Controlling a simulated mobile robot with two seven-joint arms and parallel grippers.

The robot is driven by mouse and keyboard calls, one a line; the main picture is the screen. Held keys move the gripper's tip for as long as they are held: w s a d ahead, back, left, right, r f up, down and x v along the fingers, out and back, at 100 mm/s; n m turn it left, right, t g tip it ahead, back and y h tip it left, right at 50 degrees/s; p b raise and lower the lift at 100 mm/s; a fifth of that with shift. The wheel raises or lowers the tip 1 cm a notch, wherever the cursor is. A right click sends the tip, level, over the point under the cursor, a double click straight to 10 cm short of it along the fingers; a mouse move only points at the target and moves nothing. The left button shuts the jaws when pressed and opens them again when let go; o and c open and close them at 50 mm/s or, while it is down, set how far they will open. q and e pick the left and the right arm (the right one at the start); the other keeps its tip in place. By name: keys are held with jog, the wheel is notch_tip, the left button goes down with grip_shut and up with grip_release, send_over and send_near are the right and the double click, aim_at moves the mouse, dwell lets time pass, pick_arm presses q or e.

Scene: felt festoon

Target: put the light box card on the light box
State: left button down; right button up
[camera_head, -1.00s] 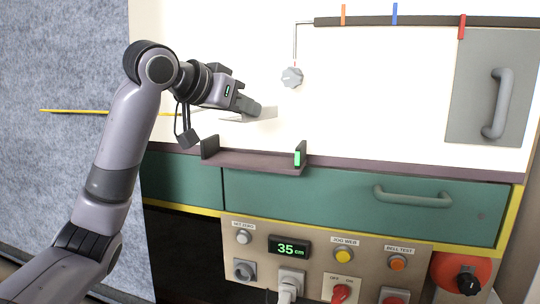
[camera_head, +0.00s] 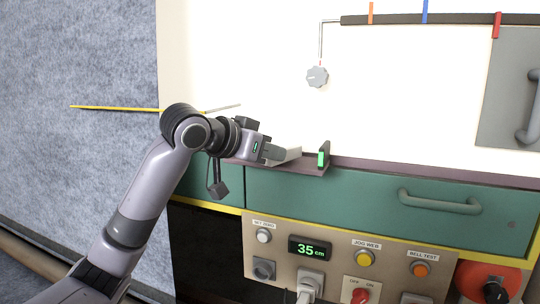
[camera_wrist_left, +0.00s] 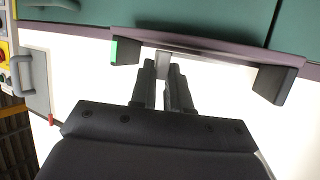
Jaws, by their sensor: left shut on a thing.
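My left gripper (camera_head: 278,153) is shut on a thin pale grey piece, which looks like the light box card (camera_head: 290,157). The card also shows as a narrow grey strip between the fingers (camera_wrist_left: 163,75) in the left wrist view. It is just above or at the dark purple ledge (camera_head: 304,169), and I cannot tell whether they touch. The ledge has dark upright ends, one with a green strip (camera_head: 321,160). The bright white panel (camera_head: 400,100) behind may be the light box; its label is not seen. My right gripper is not in view.
A teal drawer front (camera_head: 370,199) with a grey handle (camera_head: 438,202) lies below the ledge. Under it is a control panel with a display (camera_head: 309,249) reading 35 cm. A grey knob (camera_head: 317,76) hangs on the white panel. A yellow rod (camera_head: 115,108) sticks out left.

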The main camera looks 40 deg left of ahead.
pick_arm(q)
jog(key=shift+f, duration=0.4)
jog(key=c, duration=1.1)
grip_release()
jog(key=shift+f, duration=0.1)
